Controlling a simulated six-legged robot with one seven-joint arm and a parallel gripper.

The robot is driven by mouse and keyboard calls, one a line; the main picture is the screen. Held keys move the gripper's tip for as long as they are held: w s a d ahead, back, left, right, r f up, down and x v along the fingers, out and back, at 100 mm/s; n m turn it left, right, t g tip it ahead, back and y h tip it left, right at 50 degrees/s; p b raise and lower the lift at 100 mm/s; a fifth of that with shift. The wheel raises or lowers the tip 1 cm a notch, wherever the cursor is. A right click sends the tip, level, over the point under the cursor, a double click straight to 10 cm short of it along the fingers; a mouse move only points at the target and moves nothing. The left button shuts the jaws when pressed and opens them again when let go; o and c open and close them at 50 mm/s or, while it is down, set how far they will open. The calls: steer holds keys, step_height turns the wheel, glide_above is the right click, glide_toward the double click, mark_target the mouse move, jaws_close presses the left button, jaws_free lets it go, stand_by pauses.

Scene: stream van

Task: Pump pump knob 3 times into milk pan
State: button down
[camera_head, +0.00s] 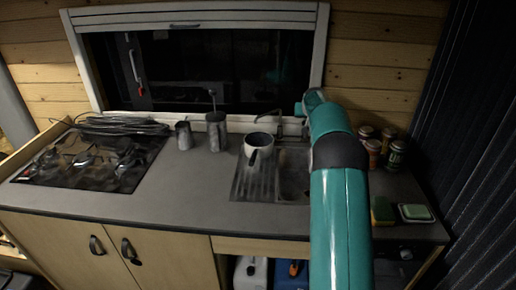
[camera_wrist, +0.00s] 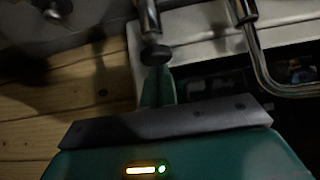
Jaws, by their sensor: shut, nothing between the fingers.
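The pump knob (camera_head: 212,93) tops a thin stem on a dark grey canister (camera_head: 216,132) on the counter below the window. The white milk pan (camera_head: 262,142) stands to its right on the sink's ribbed drainboard, its dark handle towards the front. My gripper, at the end of the teal arm, is raised near the window, right of the pan and apart from it and the pump. In the wrist view my gripper (camera_wrist: 157,75) is shut and empty. A metal rod with a dark round end (camera_wrist: 155,54) appears at its tips; I cannot tell what it is or whether they touch.
A grey metal mug (camera_head: 183,136) stands left of the canister. A faucet (camera_head: 280,124) rises behind the sink (camera_head: 293,180). The stove (camera_head: 90,160) is at left. Several jars (camera_head: 374,148) and a sponge (camera_head: 382,211) are at right. The front middle counter is clear.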

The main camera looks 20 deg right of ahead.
steer(key=shift+r, duration=1.95)
step_height(320, 180, up, 6)
steer(key=shift+a+r, duration=0.1)
